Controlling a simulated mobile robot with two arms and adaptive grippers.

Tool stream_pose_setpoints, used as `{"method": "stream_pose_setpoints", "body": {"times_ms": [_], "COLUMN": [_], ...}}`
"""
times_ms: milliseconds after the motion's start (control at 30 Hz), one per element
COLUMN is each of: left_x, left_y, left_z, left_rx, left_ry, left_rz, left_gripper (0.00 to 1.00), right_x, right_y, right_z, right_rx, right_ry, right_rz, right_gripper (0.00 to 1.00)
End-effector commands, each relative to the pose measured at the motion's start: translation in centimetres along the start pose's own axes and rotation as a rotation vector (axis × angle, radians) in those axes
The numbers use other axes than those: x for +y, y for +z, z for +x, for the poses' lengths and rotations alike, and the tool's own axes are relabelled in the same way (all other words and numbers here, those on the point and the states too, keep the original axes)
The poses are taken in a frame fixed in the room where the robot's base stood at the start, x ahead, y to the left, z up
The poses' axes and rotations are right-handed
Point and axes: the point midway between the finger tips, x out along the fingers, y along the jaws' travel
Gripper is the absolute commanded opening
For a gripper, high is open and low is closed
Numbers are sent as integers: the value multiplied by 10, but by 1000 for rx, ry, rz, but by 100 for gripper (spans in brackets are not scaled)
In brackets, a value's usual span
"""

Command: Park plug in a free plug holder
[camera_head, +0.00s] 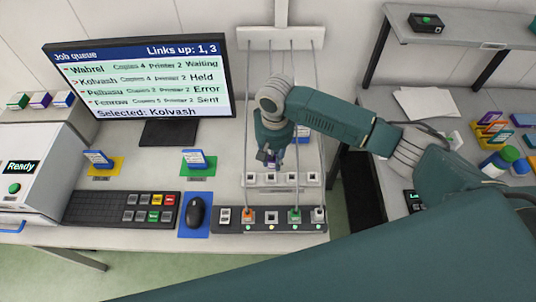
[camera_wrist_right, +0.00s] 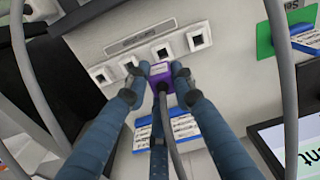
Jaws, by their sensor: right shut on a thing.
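My right gripper (camera_head: 268,158) is shut on a purple plug (camera_wrist_right: 160,76), with a grey cable running from it. In the right wrist view the plug sits between the fingertips (camera_wrist_right: 158,88), close to the white plug holder strip (camera_wrist_right: 117,63); I cannot tell whether it touches. The strip (camera_head: 282,187) also shows in the head view, with several square holders in a row. The two holders at the right of the wrist view look empty; another is partly hidden behind a finger. My left gripper is not in view.
A dark port panel (camera_head: 270,227) holds an orange plug (camera_head: 247,215) and a green plug (camera_head: 294,215). Cables hang from a white rack (camera_head: 281,38). A mouse (camera_head: 195,213), keyboard (camera_head: 122,209) and monitor (camera_head: 140,80) reading "Links up: 1, 3" stand left.

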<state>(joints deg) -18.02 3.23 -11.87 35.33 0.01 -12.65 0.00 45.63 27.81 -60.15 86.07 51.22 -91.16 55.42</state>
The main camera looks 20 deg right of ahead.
Motion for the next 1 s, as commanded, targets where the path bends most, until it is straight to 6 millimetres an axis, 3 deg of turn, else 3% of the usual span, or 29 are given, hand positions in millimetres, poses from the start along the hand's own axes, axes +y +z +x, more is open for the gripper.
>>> {"method": "stream_pose_setpoints", "body": {"times_ms": [133,333,467,600,867,1000], "left_x": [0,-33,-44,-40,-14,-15], "left_y": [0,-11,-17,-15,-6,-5], "left_z": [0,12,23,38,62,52], "left_rx": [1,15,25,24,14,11], "left_ry": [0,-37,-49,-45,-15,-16], "left_rz": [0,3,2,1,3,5], "left_gripper": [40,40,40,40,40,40], "right_x": [4,5,5,5,5,4], "right_y": [-4,-4,-3,-3,-3,-2], "right_z": [10,20,29,41,58,61], "right_rx": [2,3,2,3,3,1], "right_ry": [-2,-2,-2,-1,-2,-3], "right_rz": [2,2,1,1,2,3], "right_gripper": [0,0,0,0,0,0]}}
